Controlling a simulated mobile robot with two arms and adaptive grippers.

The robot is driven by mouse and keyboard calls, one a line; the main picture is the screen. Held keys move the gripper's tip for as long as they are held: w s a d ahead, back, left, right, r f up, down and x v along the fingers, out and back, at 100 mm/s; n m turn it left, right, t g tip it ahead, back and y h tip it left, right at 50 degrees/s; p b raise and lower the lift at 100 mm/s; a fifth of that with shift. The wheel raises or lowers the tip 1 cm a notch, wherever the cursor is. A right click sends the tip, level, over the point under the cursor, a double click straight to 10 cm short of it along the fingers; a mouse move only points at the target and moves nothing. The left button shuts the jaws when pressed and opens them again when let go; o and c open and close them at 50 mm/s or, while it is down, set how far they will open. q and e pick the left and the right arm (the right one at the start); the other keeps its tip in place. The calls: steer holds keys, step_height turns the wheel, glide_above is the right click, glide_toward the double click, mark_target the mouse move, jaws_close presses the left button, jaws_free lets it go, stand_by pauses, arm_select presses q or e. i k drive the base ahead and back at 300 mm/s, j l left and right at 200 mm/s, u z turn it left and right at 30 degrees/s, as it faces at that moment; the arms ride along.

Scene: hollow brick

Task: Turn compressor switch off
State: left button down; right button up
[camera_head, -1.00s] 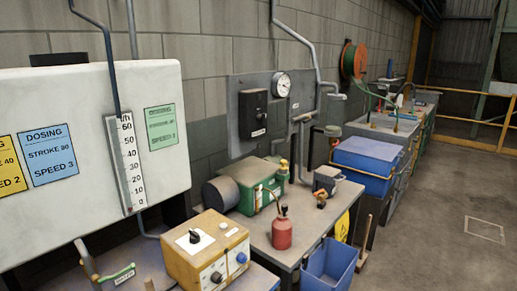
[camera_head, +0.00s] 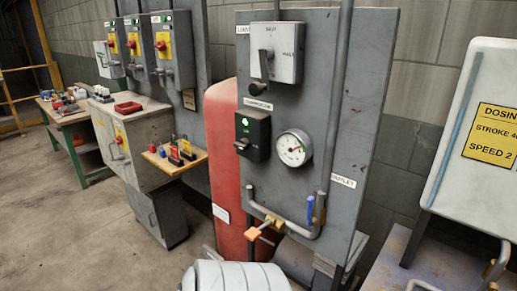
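The compressor switch (camera_head: 252,136) is a small black box on a grey panel (camera_head: 366,90), under a label that appears to read "COMPRESSOR". A green light glows on its upper front, with a small light-coloured part below it. The exact position of that part is too small to tell. A round white gauge (camera_head: 293,148) is mounted just right of the switch.
A grey lever box (camera_head: 285,65) sits above the switch. Pipes with blue and orange handles run below. A red tank (camera_head: 222,130) stands behind the panel. A pale ribbed rounded shape (camera_head: 238,278) is at the bottom. Cabinets and benches line the left wall; the left floor is clear.

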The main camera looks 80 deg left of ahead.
mark_target(243, 144)
steer(key=u, duration=2.25)
